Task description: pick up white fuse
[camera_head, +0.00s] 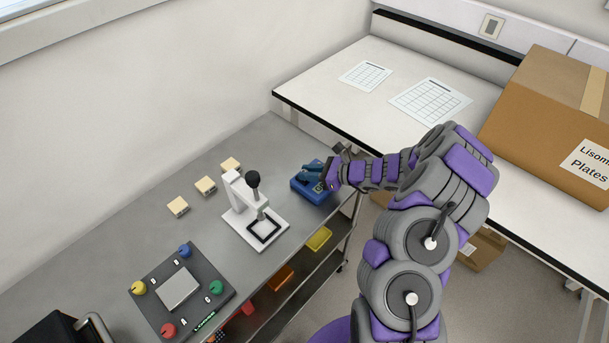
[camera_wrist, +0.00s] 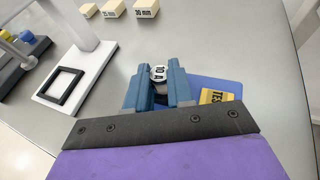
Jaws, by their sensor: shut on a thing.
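The white fuse (camera_wrist: 158,74) shows in the wrist view as a small white piece with dark marks on its top, between the two blue fingers. My gripper (camera_wrist: 158,78) is shut on it. In the head view my gripper (camera_head: 314,168) is over the blue tester box (camera_head: 306,192) at the right end of the grey bench, and the fuse cannot be made out there. The blue box with a yellow label also shows below the fingers in the wrist view (camera_wrist: 229,86). The fuse's lower part is hidden, so I cannot tell whether it touches the box.
A white press stand (camera_head: 240,196) with a black knob stands left of the blue box. Several cream blocks (camera_head: 205,186) lie behind it. A dark panel with coloured knobs (camera_head: 205,303) is at the front left. A white table (camera_head: 400,65) with papers and a cardboard box (camera_head: 540,110) is behind.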

